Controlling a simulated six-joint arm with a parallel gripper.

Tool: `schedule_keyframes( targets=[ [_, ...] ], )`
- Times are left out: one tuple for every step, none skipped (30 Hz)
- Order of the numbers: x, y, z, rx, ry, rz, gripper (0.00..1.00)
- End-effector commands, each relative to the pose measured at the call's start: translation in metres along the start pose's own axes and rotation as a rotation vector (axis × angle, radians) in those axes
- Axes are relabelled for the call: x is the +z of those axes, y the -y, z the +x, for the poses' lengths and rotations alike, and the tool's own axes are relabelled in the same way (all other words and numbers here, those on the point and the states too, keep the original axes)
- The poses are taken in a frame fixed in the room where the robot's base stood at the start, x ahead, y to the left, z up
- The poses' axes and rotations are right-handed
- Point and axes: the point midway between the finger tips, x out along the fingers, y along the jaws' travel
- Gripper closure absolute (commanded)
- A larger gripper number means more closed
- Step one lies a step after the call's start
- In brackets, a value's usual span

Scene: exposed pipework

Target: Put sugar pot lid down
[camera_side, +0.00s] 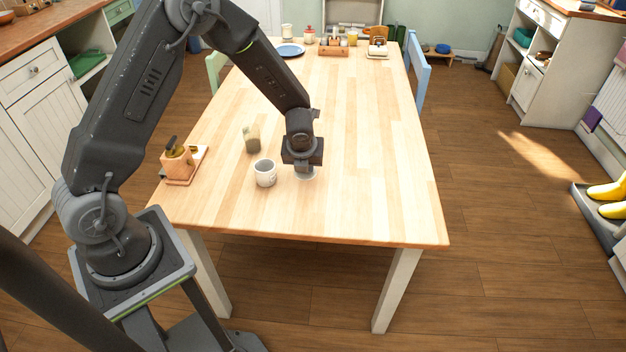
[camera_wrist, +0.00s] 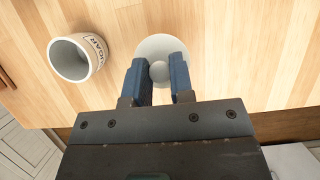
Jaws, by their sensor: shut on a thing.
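The sugar pot (camera_wrist: 76,58) is a pale, round, open pot with dark "SUGAR" lettering, upright and without its lid. In the side view the pot (camera_side: 265,173) stands on the table just left of my gripper (camera_side: 304,172). The sugar pot lid (camera_wrist: 163,50) is a pale disc with a round knob. In the wrist view my gripper (camera_wrist: 160,80) has its two blue fingers shut on the lid's knob. In the side view the lid (camera_side: 305,177) shows as a pale rim under the gripper, low at the table top. I cannot tell whether it touches the table.
The wooden table (camera_side: 370,160) is clear to the right. A glass jar (camera_side: 251,138) stands behind the pot. A blue plate (camera_side: 290,50) and several small items stand at the far end.

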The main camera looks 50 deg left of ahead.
Motion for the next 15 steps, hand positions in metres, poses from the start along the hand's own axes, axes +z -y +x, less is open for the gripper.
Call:
schedule_keyframes(
  targets=[
    [-0.004,0.009,0.004,0.000,-0.001,0.004,1.00],
    [-0.005,0.012,0.006,0.000,-0.001,0.003,1.00],
    [-0.006,0.016,0.008,0.000,-0.001,0.002,1.00],
    [-0.007,0.018,0.009,0.000,0.000,0.001,1.00],
    [-0.008,0.020,0.010,-0.001,0.000,0.000,1.00],
    [-0.009,0.021,0.011,0.000,0.000,0.000,1.00],
    [-0.009,0.022,0.013,0.001,-0.001,0.000,1.00],
    [-0.011,0.022,0.015,0.002,-0.001,0.000,1.00],
    [-0.013,0.022,0.019,0.002,-0.002,-0.001,1.00],
    [-0.014,0.022,0.024,0.003,-0.002,0.001,1.00],
    [-0.016,0.021,0.028,0.004,-0.003,0.000,1.00],
    [-0.018,0.021,0.034,0.003,-0.002,0.001,1.00],
    [-0.020,0.021,0.038,0.003,-0.003,0.000,1.00],
    [-0.021,0.021,0.041,0.002,-0.002,0.001,1.00],
    [-0.023,0.022,0.044,0.002,-0.002,-0.001,1.00]
  ],
)
